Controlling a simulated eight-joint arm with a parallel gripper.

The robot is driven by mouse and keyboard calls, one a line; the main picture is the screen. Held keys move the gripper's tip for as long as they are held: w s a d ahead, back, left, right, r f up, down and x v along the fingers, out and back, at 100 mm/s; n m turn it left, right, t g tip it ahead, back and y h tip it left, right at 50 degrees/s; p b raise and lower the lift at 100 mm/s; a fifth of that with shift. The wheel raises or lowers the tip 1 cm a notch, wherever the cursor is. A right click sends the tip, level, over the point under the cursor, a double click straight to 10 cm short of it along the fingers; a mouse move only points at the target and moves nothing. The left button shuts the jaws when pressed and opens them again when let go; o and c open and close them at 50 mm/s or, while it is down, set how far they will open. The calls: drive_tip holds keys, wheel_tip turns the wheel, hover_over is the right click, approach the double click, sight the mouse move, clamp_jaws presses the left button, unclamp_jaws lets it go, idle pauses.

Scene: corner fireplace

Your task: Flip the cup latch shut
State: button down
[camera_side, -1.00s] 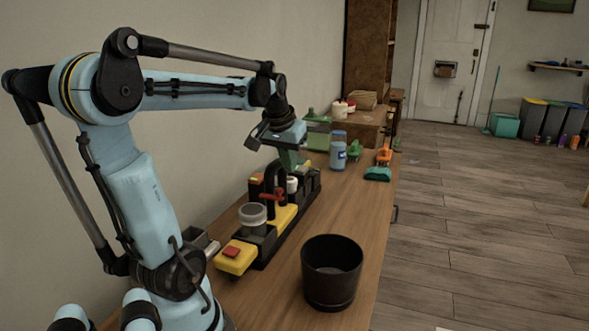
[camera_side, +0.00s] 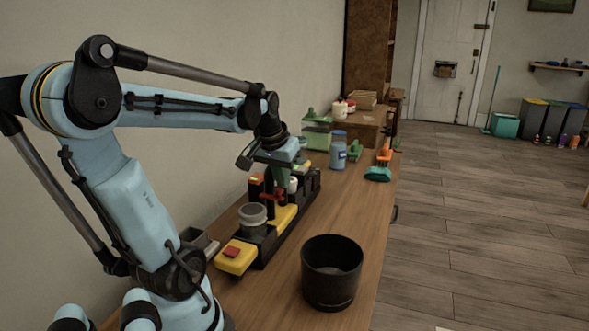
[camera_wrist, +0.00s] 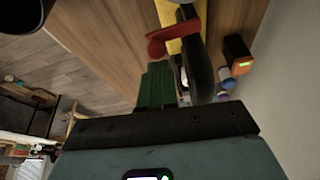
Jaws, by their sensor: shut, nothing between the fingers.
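A long black fixture with yellow sections (camera_side: 284,216) lies along the bench. A grey cup-like round part (camera_side: 252,215) stands on its near half. A red lever (camera_side: 272,197) sits beside a dark upright part in the middle; the red lever also shows in the wrist view (camera_wrist: 172,37), with a black curved part (camera_wrist: 203,65) beside it. My gripper (camera_side: 281,176) is shut and empty, pointing down over the fixture's middle, close behind the lever. Its green fingers show in the wrist view (camera_wrist: 157,86). They partly cover the upright; I cannot tell whether they touch it.
A yellow block with a red button (camera_side: 236,256) is at the fixture's near end. A dark pot (camera_side: 332,272) stands to the right. A blue jar (camera_side: 338,151) and an orange-and-teal tool (camera_side: 380,165) are farther back.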

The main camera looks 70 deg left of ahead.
drive_tip(key=shift+s+d+m, duration=0.15)
drive_tip(key=shift+d+m, duration=0.1)
drive_tip(key=shift+m, duration=0.45)
drive_tip(key=shift+s+d+m+t+h, duration=0.3)
drive_tip(key=shift+m+h, duration=0.2)
drive_tip(key=shift+m, duration=0.4)
drive_tip(key=s+m+h, duration=0.1)
drive_tip(key=m, duration=0.3)
drive_tip(key=s+d+m+h, duration=0.1)
drive_tip(key=s+m, duration=0.1)
drive_tip(key=m, duration=0.2)
drive_tip(key=s+m+h, duration=0.1)
drive_tip(key=m+h, duration=0.1)
drive_tip(key=m, duration=0.2)
drive_tip(key=shift+s+d+m, duration=0.3)
drive_tip(key=shift+m, duration=0.1)
drive_tip(key=shift+w+a, duration=0.1)
drive_tip(key=shift+a, duration=0.05)
drive_tip(key=shift+w+a, duration=0.25)
drive_tip(key=shift+a, duration=0.35)
